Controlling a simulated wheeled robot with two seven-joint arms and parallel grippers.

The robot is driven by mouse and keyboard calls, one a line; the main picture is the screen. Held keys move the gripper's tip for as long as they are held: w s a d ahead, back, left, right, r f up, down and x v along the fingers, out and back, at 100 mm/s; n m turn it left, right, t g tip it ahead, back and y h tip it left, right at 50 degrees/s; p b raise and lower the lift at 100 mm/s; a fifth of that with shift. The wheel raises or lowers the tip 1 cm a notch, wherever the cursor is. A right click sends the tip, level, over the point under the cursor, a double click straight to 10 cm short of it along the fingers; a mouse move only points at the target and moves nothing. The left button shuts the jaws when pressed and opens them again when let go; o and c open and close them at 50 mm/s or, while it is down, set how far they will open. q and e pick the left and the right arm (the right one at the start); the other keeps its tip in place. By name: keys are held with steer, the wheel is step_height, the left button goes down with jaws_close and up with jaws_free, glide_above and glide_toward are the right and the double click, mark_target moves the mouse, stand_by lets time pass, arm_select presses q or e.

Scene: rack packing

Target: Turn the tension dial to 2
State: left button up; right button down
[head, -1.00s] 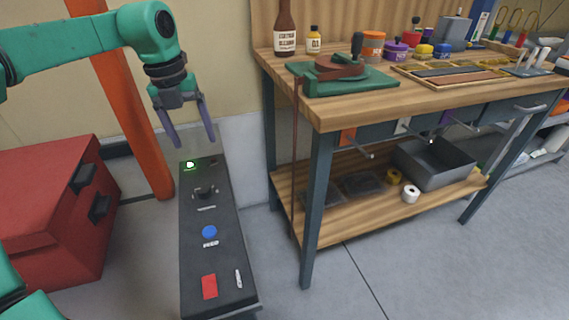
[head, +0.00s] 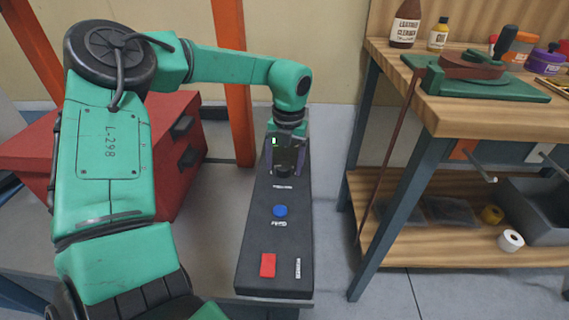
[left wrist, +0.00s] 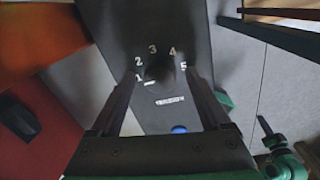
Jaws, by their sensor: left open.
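The tension dial (left wrist: 159,68) is a dark knob on the black control panel (head: 254,243). In the left wrist view, the numbers 1 to 5 run in an arc around it, with 2 at the upper left. My left gripper (head: 285,165) is open over the far part of the panel. In the left wrist view its fingers (left wrist: 160,80) lie on either side of the dial; I cannot tell whether they touch it. The gripper mostly hides the dial in the head view.
A red toolbox (head: 190,112) stands left of the panel, near an orange post (head: 232,80). A wooden workbench (head: 480,115) stands to the right.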

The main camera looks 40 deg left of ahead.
arm_select(q)
steer(key=shift+r, duration=0.1)
jaws_close()
steer(key=shift+m, duration=0.4)
steer(key=m, duration=0.2)
steer(key=shift+m, duration=0.4)
steer(key=m, duration=0.3)
steer(key=shift+m+t, duration=0.3)
steer(key=shift+m, duration=0.8)
arm_select(e)
steer(key=shift+s+r, duration=0.1)
steer(key=shift+r, duration=0.1)
